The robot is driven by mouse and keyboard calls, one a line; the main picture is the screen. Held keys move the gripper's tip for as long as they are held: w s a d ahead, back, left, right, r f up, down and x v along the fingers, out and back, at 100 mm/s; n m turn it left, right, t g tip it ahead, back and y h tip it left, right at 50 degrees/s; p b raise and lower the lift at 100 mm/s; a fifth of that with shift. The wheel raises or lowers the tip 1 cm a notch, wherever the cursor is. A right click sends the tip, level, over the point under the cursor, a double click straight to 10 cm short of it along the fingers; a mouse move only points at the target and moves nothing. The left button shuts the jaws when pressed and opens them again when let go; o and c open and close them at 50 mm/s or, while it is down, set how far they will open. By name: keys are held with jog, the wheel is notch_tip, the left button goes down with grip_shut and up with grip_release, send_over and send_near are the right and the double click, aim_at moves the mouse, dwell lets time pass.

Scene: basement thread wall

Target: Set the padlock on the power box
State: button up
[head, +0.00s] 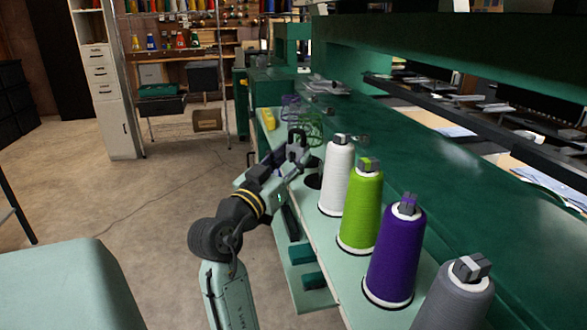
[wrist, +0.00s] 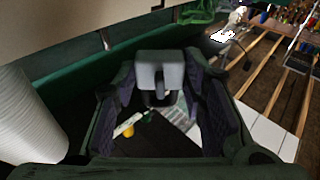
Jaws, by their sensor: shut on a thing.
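My gripper (head: 295,150) is beyond the white thread cone, above the pale shelf beside the green machine. In the wrist view my gripper (wrist: 166,100) is shut on a grey block with a dark gap under it, which I take for the padlock (wrist: 160,68). It sits between the fingertips; its far side is hidden.
White (head: 336,178), lime (head: 360,210), purple (head: 396,255) and grey (head: 455,300) thread cones line the shelf. The white cone also stands close at left in the wrist view (wrist: 28,120). A yellow item (head: 268,119) lies farther along.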

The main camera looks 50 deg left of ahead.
aim_at(293, 183)
jog(key=shift+w+d, duration=0.1)
jog(key=shift+d, duration=0.15)
notch_tip(293, 183, down, 4)
jog(key=shift+r+p, duration=0.25)
jog(key=shift+p, duration=0.2)
jog(key=shift+f, duration=0.1)
